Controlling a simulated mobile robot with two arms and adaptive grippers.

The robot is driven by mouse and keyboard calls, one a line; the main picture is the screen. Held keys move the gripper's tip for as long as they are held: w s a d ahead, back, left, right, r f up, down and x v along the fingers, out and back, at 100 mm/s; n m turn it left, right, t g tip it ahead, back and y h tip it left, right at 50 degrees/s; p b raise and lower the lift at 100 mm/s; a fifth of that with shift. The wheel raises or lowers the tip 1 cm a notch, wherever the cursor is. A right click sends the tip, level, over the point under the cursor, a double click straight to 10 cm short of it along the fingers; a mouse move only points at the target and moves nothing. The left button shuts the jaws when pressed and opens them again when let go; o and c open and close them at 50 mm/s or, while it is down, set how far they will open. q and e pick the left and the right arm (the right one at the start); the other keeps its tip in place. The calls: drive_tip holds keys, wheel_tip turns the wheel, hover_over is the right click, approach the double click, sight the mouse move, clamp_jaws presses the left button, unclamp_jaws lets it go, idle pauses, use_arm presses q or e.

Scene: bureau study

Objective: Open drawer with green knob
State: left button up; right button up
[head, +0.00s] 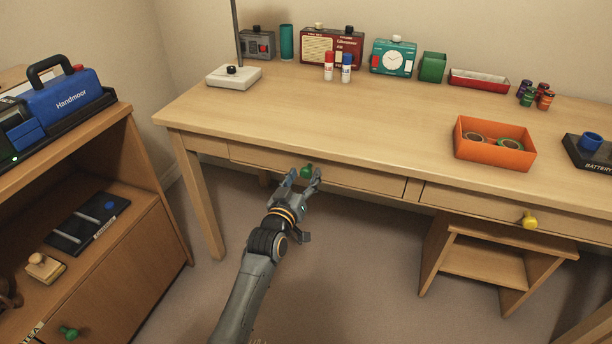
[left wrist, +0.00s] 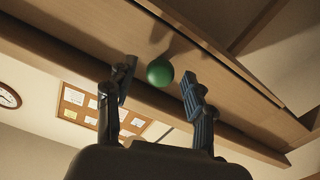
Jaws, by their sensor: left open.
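The green knob (head: 307,170) sits on the front of the left desk drawer (head: 362,180), which looks shut. My left gripper (head: 304,177) is open just in front of the knob, its fingers on either side of it in the head view. In the left wrist view the green knob (left wrist: 160,72) shows beyond and between the two open fingertips (left wrist: 158,82). I cannot tell whether the fingers touch it. My right gripper is not in view.
A yellow knob (head: 529,220) is on the right drawer. A cabinet (head: 128,275) at left has another green knob (head: 68,332). An orange tray (head: 495,153) stands on the desk. The floor below the left drawer is clear.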

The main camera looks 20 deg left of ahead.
use_arm(q)
drive_tip(key=shift+w, duration=1.1)
clamp_jaws()
